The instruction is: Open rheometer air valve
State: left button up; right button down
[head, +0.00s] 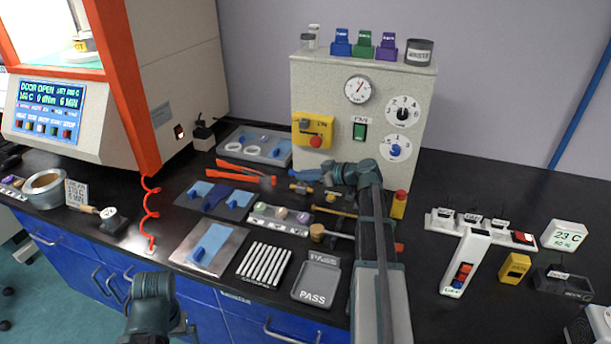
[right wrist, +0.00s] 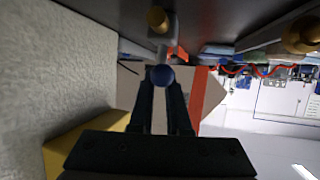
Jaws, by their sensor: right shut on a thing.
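The air valve (head: 300,188) is a small brass fitting with a blue handle (head: 306,175), low in front of the grey cabinet. My right gripper (head: 325,176) reaches it from the right and is shut on the blue handle. In the right wrist view the rounded blue handle end (right wrist: 162,75) sits between the two dark fingertips, with a brass part (right wrist: 158,19) beyond it. The gripper partly hides the valve. My left arm shows at the bottom left, well away from the valve; its fingers are not clear.
The grey cabinet (head: 325,95) with gauge and dials stands right behind the valve. Orange-handled pliers (head: 245,172) and a grey tray (head: 240,140) lie to the left. Sample trays and a PASS tray (head: 317,280) lie in front.

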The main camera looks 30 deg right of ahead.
jog(key=shift+s+f, duration=0.1)
jog(key=c, duration=0.9)
grip_release()
jog(key=shift+p+v, duration=2.65)
jog(key=shift+v, duration=4.25)
